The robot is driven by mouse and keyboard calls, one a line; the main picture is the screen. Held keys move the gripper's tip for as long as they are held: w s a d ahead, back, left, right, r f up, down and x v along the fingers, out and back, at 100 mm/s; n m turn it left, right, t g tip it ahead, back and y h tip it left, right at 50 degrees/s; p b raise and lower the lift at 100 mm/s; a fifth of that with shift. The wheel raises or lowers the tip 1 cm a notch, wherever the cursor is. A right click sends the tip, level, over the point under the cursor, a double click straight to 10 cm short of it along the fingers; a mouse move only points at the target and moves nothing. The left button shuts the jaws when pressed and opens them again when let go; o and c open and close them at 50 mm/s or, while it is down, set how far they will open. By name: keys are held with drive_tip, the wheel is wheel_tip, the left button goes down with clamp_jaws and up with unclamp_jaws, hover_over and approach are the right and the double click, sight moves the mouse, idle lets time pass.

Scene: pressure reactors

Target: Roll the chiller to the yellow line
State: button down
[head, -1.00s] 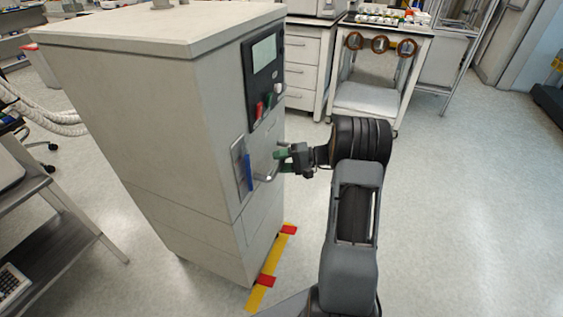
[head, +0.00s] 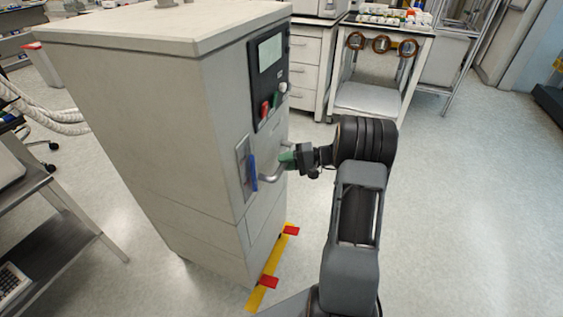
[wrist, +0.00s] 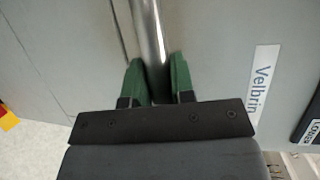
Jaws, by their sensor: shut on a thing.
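The chiller (head: 150,130) is a tall pale grey cabinet at left centre in the head view. Its front carries a dark control panel, a blue lever and a metal bar handle (head: 272,176). My gripper (head: 289,160) is at the handle. In the wrist view, its green fingers (wrist: 158,80) sit on both sides of the metal bar (wrist: 147,35), shut on it. The yellow line (head: 257,296) with red marks lies on the floor along the foot of the chiller's front. The chiller's lower edge hides whether the line runs beneath it.
A white cart (head: 368,98) with small items on top stands at the back, beside a drawer cabinet (head: 306,70). A grey metal table (head: 60,232) stands at the left. White hoses (head: 40,112) run behind the chiller. The floor at the right is clear.

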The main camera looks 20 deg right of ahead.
drive_tip(key=shift+s+d, duration=0.2)
drive_tip(key=shift+d, duration=0.05)
drive_tip(key=c, duration=1.4)
unclamp_jaws()
drive_tip(key=shift+o, duration=0.9)
drive_tip(key=shift+w+a, duration=0.15)
drive_tip(key=shift+o, duration=1.2)
drive_tip(key=p+v, duration=0.2)
drive_tip(key=v, duration=1.1)
drive_tip(key=shift+d, duration=0.3)
drive_tip(key=shift+s, duration=0.25)
